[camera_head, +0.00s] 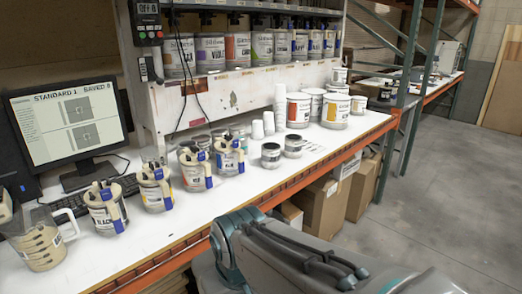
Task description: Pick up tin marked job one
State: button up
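No label reading "job one" is legible in the camera_head view, so I cannot tell which tin carries it. Two small grey tins with dark bands, the left one (270,155) and the right one (292,146), stand upright on the white bench (245,199), with writing too small to read. Larger white tins stand behind them, including one with a red label (298,111) and one with an orange label (335,113). My arm crosses the lower right, in front of the bench. My gripper is not visible.
Several open pots with blue clips, one labelled black (106,210), line the front left. A clear jug (39,246) stands at the left corner, before a monitor (70,122). White cups (279,108) stand mid-bench. Cardboard boxes (322,207) sit beneath; floor at right is clear.

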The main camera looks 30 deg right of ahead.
aim_at(293, 144)
jog(key=u, duration=0.05)
jog(key=k, duration=1.2)
jog(key=z, duration=1.1)
jog(key=i, duration=1.1)
jog(key=z, duration=1)
jog(key=i, duration=1.55)
jog(key=u, duration=0.5)
jog(key=i, duration=1.1)
jog(key=u, duration=1.65)
jog(key=i, duration=0.6)
jog(key=u, duration=0.5)
